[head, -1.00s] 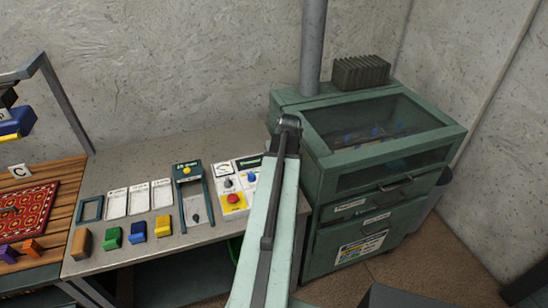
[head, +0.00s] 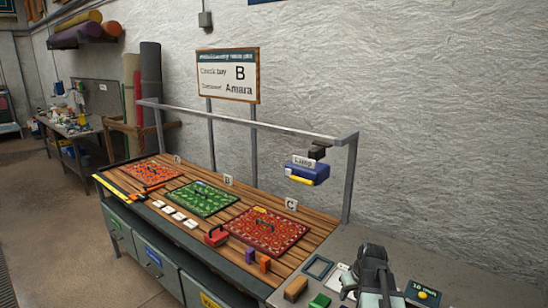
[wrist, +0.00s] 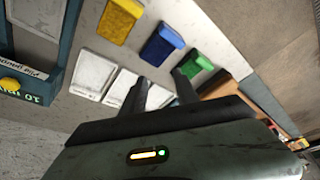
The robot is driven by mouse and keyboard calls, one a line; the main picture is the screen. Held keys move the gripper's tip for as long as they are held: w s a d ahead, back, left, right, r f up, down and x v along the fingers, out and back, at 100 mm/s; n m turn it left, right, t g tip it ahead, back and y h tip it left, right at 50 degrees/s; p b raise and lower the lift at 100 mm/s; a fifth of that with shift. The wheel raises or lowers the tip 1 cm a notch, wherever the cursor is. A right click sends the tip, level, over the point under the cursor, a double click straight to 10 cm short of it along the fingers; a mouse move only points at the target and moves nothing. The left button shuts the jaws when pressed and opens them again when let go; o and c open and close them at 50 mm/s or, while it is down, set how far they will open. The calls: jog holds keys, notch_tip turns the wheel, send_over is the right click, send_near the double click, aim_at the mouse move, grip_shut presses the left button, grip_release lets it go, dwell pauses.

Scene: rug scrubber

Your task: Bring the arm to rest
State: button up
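My gripper (wrist: 160,78) shows in the wrist view with its two dark fingers apart and nothing held between them. It is over the grey bench, near the white cards. The fingertips appear close in the picture to a blue block (wrist: 162,43) and a green block (wrist: 195,64), but I cannot tell whether they touch. In the head view my arm (head: 372,272) is at the lower right, above the grey bench, and its fingers are hard to make out there.
A yellow block (wrist: 120,20) and a white card (wrist: 92,75) lie on the bench. In the head view, a slatted table holds orange, green and red (head: 262,236) rugs. A blue lamp (head: 308,173) hangs from a metal frame (head: 250,121). Open floor (head: 45,225) lies at left.

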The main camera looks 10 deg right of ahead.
jog(key=a+f+n+g, duration=0.1)
jog(key=a+n+g, duration=0.15)
jog(key=a, duration=1.85)
jog(key=s+a+m+g, duration=0.1)
jog(key=s+a+m, duration=0.1)
jog(key=s+a, duration=0.2)
jog(key=shift+s+f, duration=0.4)
jog(key=shift+s, duration=0.55)
